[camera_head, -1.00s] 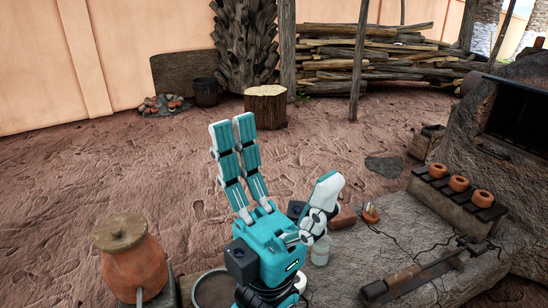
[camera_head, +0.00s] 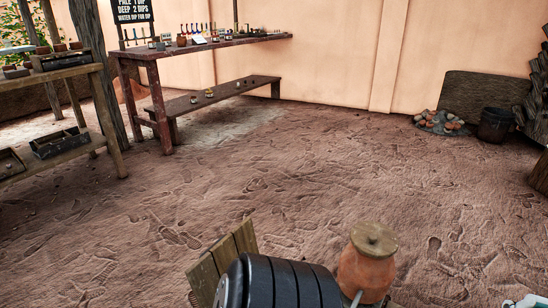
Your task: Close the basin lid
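No basin lid can be made out with certainty. A slanted panel of wooden planks (camera_head: 222,266) stands at the bottom centre, partly hidden by a dark ribbed rounded shape (camera_head: 282,286). I cannot tell what that shape is. An orange clay jar (camera_head: 364,272) with a round wooden lid (camera_head: 374,239) on its mouth stands just right of it. A small teal and white piece at the bottom right corner looks like part of my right gripper (camera_head: 524,302). Its fingers are cut off, so its opening is hidden. My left gripper is not seen.
A long wooden table (camera_head: 200,48) with small pots and tools stands at the back, a low bench (camera_head: 215,97) before it. A shelf rack (camera_head: 62,110) stands at left. A dark bucket (camera_head: 495,124) and stone pile (camera_head: 440,122) are at right. The middle ground is clear.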

